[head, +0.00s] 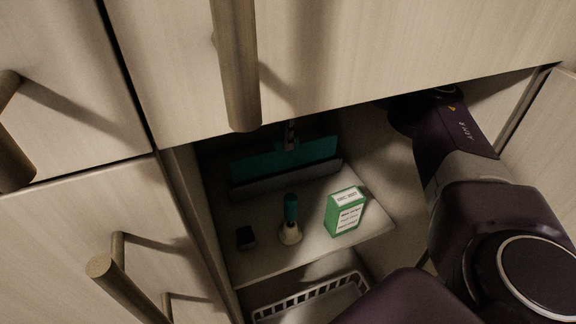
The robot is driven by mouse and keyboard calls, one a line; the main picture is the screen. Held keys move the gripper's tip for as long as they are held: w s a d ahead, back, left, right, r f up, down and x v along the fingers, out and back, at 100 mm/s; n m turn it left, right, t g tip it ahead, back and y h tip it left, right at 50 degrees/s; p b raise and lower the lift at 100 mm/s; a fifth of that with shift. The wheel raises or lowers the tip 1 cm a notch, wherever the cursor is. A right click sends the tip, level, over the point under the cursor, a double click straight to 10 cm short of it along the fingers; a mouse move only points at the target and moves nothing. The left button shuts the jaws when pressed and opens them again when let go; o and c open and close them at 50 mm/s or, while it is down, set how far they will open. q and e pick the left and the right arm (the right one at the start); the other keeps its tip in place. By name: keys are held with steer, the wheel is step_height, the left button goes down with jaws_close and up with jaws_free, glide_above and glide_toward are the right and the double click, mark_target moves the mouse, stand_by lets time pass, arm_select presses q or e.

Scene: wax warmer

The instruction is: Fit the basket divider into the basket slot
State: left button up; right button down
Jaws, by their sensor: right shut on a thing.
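The teal flat panel, which looks like the basket divider (310,153), stands upright at the back of the shelf inside the open cabinet. A long dark grey holder (288,179) lies along its lower edge. I cannot tell whether the panel is seated in it or just behind or above it. My right gripper (289,144) shows small and dark at the panel's upper edge, shut on it, partly hidden by the drawer front above. A white slatted basket (312,296) stands on the lower level, partly cut off. My left gripper is not in view.
A green-and-white box (345,211), a teal-handled brush-like item (290,220) and a small dark block (245,237) stand on the shelf (270,261) in front. A drawer front with a bar handle (236,70) overhangs the opening. My right arm fills the right side.

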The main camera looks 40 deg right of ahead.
steer(key=shift+r+p, duration=1.5)
steer(key=shift+r, duration=0.6)
